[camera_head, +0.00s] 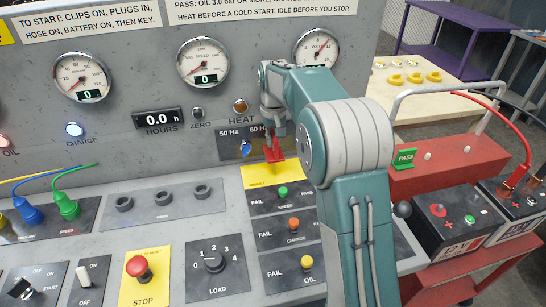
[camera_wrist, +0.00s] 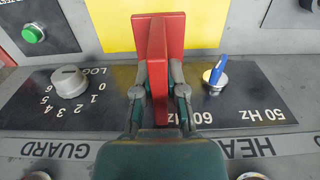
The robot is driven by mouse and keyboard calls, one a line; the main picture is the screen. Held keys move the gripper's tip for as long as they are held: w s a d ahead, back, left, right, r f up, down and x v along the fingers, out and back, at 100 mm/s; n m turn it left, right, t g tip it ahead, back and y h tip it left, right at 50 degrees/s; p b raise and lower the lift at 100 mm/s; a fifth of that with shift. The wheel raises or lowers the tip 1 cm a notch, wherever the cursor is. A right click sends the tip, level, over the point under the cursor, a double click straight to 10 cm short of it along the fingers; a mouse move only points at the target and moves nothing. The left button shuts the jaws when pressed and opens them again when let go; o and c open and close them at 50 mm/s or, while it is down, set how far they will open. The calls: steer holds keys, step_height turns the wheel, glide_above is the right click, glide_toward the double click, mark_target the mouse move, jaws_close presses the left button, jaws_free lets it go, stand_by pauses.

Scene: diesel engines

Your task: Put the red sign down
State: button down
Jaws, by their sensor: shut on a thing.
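The red sign is in my gripper, in front of the console's upright panel. In the wrist view the red sign (camera_wrist: 172,40) is a flat plate with a raised upright grip, and the two fingers of my gripper (camera_wrist: 158,92) close on this grip from both sides. In the head view the red sign (camera_head: 275,154) shows small below my gripper (camera_head: 272,133), just above the yellow plate (camera_head: 260,175). The yellow plate also shows behind the sign in the wrist view (camera_wrist: 207,25). I cannot tell whether the sign touches the console. My arm hides part of the panel.
A blue-handled 50/60 Hz switch (camera_wrist: 215,72) is close beside the sign, with a grey rotary knob (camera_wrist: 68,80) on the other side. Lamps and FAIL labels (camera_head: 282,192) sit below. A red STOP button (camera_head: 138,266) is at the lower left. A red cart (camera_head: 440,180) stands at right.

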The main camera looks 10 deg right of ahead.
steer(key=shift+w+f, duration=0.3)
steer(key=shift+f, duration=0.05)
step_height(320, 180, down, 6)
steer(key=shift+w+f, duration=0.15)
steer(key=shift+f, duration=0.05)
steer(key=c, duration=0.7)
jaws_free()
